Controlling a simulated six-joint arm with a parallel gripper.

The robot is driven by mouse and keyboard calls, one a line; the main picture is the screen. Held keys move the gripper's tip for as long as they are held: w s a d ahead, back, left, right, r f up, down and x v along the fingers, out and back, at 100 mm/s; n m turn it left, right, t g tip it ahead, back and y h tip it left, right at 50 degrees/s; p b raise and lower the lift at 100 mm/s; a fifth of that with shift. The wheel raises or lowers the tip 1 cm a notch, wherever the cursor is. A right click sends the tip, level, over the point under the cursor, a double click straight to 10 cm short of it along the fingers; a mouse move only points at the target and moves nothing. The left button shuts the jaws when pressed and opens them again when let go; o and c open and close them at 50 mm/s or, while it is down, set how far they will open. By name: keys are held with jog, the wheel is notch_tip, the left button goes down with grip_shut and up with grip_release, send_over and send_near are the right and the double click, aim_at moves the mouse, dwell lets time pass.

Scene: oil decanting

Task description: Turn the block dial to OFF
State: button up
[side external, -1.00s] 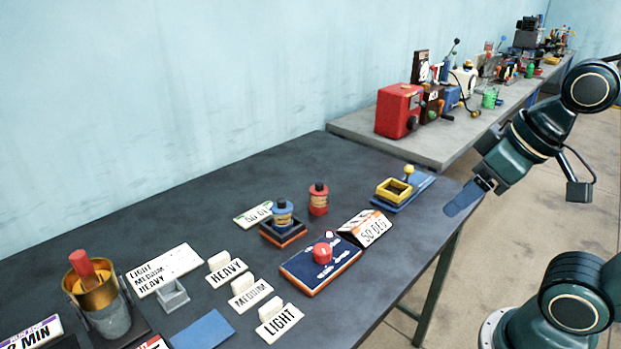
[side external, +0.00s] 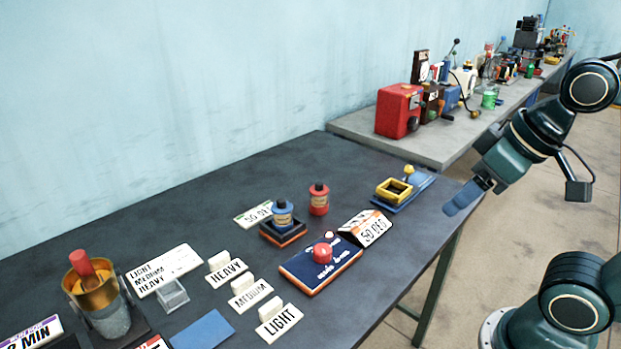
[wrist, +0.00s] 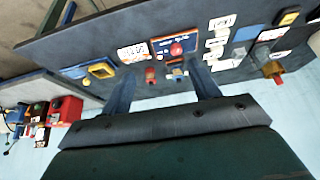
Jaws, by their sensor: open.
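The dial block is a dark blue block with an orange edge (side external: 300,274) on the dark table. A red round knob (side external: 323,253) sits on top of it. White lettering on the block is too small to read. In the wrist view the red knob (wrist: 176,49) shows beyond the fingers, near the middle. My gripper (side external: 455,204) is open and empty at the table's right edge, to the right of the block and well apart from it. Its two blue fingers (wrist: 163,88) are spread in the wrist view. Which way the dial points cannot be told.
HEAVY, MEDIUM and LIGHT cards (side external: 279,323) lie to the left. A yellow-framed fixture (side external: 394,191) is near my gripper.

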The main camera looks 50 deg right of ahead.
jog(key=m+g, duration=0.6)
jog(key=m, duration=1.6)
send_over(322, 249)
notch_tip(322, 249, down, 10)
jog(key=shift+w+f, duration=0.1)
notch_tip(322, 249, down, 14)
jog(key=shift+r, duration=0.15)
